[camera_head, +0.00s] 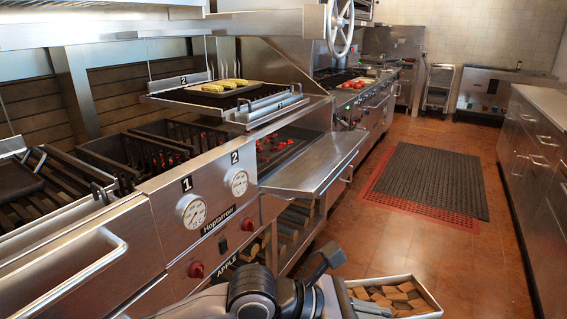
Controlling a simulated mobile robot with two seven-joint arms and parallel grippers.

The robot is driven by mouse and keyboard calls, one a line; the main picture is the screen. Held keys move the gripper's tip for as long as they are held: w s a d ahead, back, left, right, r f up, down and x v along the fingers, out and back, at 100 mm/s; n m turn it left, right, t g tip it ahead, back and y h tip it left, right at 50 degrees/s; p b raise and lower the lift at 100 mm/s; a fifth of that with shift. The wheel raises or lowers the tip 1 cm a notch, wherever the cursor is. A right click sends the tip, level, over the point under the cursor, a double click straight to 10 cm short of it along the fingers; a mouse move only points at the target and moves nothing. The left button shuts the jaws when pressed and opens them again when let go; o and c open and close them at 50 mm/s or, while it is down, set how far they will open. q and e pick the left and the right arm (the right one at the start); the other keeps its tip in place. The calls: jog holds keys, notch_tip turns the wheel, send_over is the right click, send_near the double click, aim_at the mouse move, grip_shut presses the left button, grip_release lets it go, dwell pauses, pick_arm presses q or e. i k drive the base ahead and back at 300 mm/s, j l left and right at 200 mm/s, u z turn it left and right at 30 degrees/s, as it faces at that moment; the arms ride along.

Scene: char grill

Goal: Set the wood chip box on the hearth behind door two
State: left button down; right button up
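The wood chip box (420,311), a pale open-topped box full of brown chips, is at the bottom right, its lower part cut off by the frame. My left gripper (345,286) is at its left end, with a dark fingertip on the far side and a grey one by the chips. A pale piece of the box lies between the fingers, so it looks gripped. Door two (318,165) is a steel flap folded down level, right of the label 2. Behind it the hearth (285,146) shows glowing red embers. My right gripper is not in view.
Door one (60,275), with a long handle, is at the left. Gauges (191,211) and red knobs stand between the doors. Wood logs (292,222) are stored below door two. Corn lies on a raised grate (226,86).

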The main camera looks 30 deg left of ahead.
aim_at(267, 155)
jog(key=i, duration=1)
jog(key=i+u, duration=0.25)
jog(key=i, duration=0.2)
jog(key=i+l+u, duration=0.2)
jog(key=i, duration=0.25)
jog(key=i+l+u, duration=0.2)
jog(key=i+u, duration=0.2)
jog(key=i+l+u, duration=0.6)
jog(key=u, duration=0.2)
jog(key=i+l+u, duration=0.1)
jog(key=l, duration=0.2)
jog(key=i+l+u, duration=0.15)
jog(key=l, duration=0.15)
jog(key=i+l+u, duration=0.1)
jog(key=l, duration=0.2)
